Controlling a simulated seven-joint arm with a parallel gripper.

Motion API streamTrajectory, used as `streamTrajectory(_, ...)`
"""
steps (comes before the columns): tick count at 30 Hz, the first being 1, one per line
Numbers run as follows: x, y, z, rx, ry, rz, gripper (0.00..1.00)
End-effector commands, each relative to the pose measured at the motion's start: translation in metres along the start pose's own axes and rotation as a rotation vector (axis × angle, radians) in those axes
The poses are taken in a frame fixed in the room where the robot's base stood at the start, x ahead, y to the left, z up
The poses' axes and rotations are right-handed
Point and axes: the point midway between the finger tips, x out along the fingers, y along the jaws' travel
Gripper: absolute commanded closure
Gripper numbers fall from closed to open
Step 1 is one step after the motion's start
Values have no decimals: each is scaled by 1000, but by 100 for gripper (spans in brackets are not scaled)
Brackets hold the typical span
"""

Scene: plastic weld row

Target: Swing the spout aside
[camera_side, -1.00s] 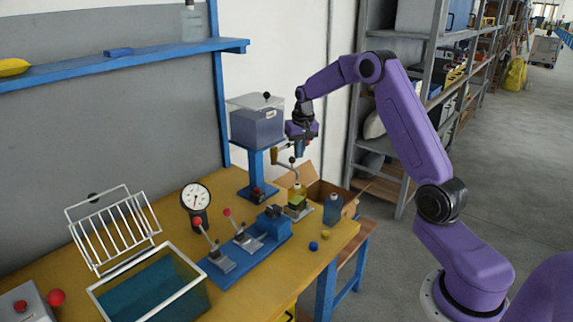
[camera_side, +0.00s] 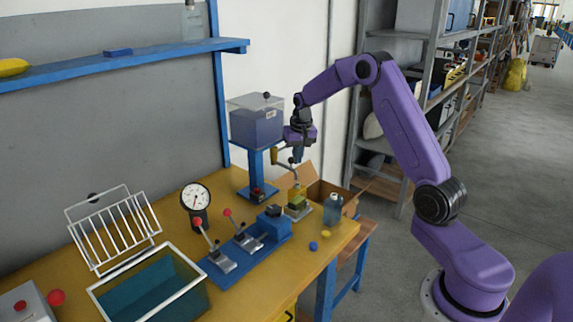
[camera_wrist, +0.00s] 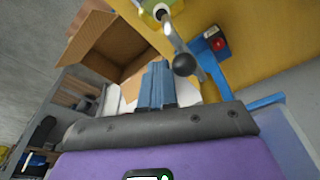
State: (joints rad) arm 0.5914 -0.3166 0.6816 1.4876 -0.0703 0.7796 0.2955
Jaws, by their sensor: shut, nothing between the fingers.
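The spout (camera_side: 284,165) is a thin grey pipe reaching right from the blue hopper stand (camera_side: 256,172), with a dark ball knob on it. In the wrist view the spout (camera_wrist: 205,58) runs diagonally, its ball knob (camera_wrist: 184,64) close to the right of my fingers. My gripper (camera_side: 298,158) is shut and empty, pointing down beside the knob. In the wrist view the blue fingers (camera_wrist: 156,72) are together. I cannot tell whether they touch the spout. A yellow-green container (camera_side: 297,198) stands below the spout's outer end.
A dark bottle (camera_side: 332,208) and an open cardboard box (camera_side: 316,186) are to the right. A blue fixture with red-knobbed clamps (camera_side: 250,245) lies in front, beside a dial gauge (camera_side: 195,196). A red button (camera_wrist: 218,44) is near the stand's base.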

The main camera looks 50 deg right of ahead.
Motion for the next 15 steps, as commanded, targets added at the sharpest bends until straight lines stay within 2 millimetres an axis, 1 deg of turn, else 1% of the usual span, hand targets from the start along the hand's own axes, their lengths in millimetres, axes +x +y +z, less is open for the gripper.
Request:
streamTrajectory(3, -1, -6, 3, -3, 0, -1, 100)
streamTrajectory(15, -1, -8, 4, -2, 0, -1, 100)
